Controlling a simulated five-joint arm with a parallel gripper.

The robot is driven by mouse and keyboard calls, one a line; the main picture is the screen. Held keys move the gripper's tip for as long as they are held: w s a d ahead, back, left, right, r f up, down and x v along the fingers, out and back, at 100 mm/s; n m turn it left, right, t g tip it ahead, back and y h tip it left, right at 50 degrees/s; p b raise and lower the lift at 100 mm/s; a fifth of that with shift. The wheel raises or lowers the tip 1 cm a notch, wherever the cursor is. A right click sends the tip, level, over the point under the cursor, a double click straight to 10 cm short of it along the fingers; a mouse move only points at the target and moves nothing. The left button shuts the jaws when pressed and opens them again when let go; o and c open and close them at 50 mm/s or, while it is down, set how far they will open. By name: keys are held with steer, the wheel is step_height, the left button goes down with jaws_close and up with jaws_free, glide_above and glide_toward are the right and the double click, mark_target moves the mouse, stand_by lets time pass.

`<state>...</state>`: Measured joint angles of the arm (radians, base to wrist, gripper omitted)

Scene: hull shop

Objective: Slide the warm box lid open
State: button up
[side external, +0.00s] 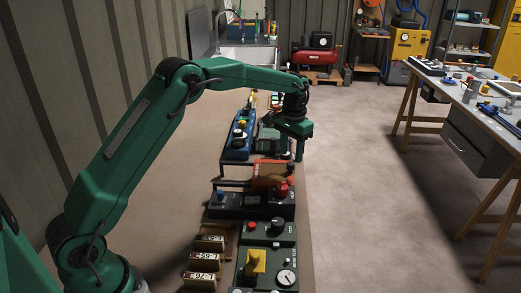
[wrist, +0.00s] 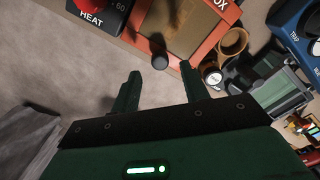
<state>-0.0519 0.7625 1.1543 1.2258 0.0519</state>
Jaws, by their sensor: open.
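The warm box (side external: 272,172) is an orange-framed box on the bench in the side view; its orange frame (wrist: 213,37) and part of the lettering "BOX" show in the wrist view. Its brown lid (wrist: 190,28) lies flat inside the frame. A dark upright knob (wrist: 158,55) stands at the lid's near edge. My gripper (wrist: 159,80) is open and empty, its two fingers apart on either side of the knob's line and short of it. In the side view my gripper (side external: 298,156) points down at the box's far right edge; the knob is hard to make out there.
A dark "HEAT" unit (wrist: 100,14) with a red knob stands beside the box. Brown rings (wrist: 234,42), a small dark-and-white round part (wrist: 212,76) and a grey-green device (wrist: 280,90) lie to the right. A blue unit (side external: 236,148) stands behind. Floor right of the bench is clear.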

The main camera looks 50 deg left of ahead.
mark_target(290, 163)
steer(key=shift+f, duration=2.05)
jaws_close()
